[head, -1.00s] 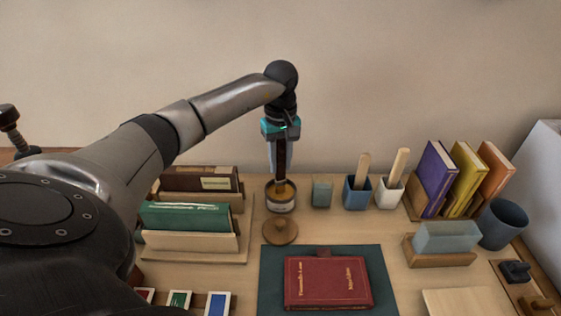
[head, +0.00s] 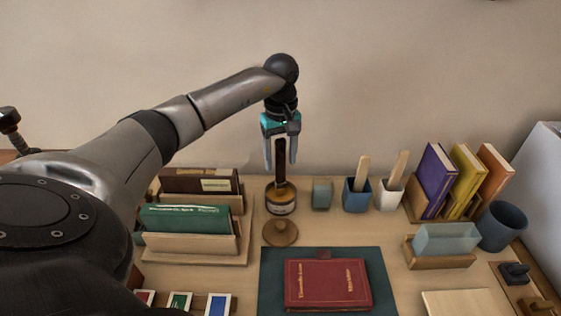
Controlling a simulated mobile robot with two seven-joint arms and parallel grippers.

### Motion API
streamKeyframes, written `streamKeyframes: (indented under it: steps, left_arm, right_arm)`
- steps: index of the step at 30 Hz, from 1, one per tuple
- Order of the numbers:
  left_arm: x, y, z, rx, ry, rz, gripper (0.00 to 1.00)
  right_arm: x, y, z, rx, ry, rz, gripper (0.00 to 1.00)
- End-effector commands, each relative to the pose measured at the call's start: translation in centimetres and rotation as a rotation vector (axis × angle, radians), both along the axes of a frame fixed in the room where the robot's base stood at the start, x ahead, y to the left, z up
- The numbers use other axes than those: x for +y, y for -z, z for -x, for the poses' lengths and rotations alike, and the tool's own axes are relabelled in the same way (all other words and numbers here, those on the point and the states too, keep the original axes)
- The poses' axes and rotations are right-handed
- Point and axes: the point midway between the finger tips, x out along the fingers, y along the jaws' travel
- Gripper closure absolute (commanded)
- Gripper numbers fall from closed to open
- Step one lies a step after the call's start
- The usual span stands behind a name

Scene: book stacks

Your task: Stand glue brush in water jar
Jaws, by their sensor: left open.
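The glue brush (head: 281,162), with a dark brown handle, stands upright in the glue pot (head: 281,201) at the back middle of the table. My left gripper (head: 280,158) points down over the pot. It is open, its two pale fingers on either side of the brush handle; whether they touch it I cannot tell. The brush's lower end is hidden inside the pot. A small grey-green glass jar (head: 321,194), which looks like the water jar, stands just right of the pot with nothing in it. My right gripper is not in view.
A blue cup (head: 356,196) and a white cup (head: 388,197) hold wooden sticks right of the jar. A round wooden lid (head: 280,233) lies before the pot. A red book (head: 327,284) lies on a dark mat (head: 272,270). Book racks stand left and right.

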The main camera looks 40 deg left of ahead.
Motion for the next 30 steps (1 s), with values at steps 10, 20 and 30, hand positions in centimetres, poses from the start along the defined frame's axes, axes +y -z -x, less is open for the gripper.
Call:
streamKeyframes:
  steps: [10,20,30]
  left_arm:
    - [0.1,-7.7,-0.1,-0.005,-0.002,-0.002,0.38]
    - [0.1,-10.3,0.0,0.0,-0.001,-0.001,0.38]
    - [0.1,-10.2,0.0,0.0,-0.001,-0.001,0.38]
  right_arm:
    - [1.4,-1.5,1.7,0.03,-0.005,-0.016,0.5]
    - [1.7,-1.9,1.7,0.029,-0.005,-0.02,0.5]
    - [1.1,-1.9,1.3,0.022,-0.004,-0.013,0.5]
